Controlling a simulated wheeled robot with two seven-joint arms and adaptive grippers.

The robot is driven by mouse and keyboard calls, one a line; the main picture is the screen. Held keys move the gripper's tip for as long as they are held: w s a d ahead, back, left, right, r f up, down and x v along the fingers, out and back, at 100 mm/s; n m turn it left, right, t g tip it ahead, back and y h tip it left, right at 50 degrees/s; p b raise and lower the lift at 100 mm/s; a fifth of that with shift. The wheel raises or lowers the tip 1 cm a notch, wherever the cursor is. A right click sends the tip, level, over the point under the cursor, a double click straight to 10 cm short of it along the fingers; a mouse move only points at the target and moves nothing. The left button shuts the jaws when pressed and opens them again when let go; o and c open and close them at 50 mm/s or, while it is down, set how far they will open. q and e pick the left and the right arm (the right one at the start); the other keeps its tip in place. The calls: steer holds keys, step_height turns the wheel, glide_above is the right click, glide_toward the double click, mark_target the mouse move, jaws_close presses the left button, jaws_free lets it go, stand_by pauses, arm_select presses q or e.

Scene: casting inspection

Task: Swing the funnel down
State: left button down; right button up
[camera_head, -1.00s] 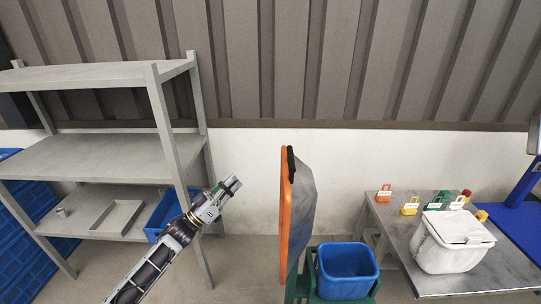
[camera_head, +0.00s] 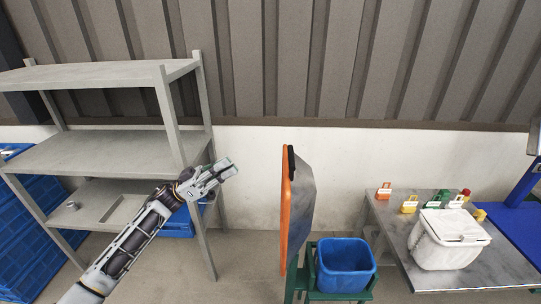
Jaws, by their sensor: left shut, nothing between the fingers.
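The funnel (camera_head: 302,205) stands upright as a grey sheet-like body with an orange rim on its left side and a black piece at its top. It is beside and above a blue bin (camera_head: 345,268) on a green stand (camera_head: 340,296). My left gripper (camera_head: 232,167) is shut and empty, to the left of the funnel with a clear gap between them. It points right and slightly up. My right gripper is not in view.
A grey shelf rack (camera_head: 100,153) stands at left, partly behind my left arm, with a blue bin (camera_head: 178,228) low on it. At right, a metal table (camera_head: 395,240) carries a white lidded container (camera_head: 449,240) and coloured padlock-like items (camera_head: 409,204). Blue crates (camera_head: 35,215) are far left.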

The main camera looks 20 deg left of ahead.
arm_select(q)
steer(key=shift+d+r, duration=0.1)
steer(key=shift+d, duration=0.05)
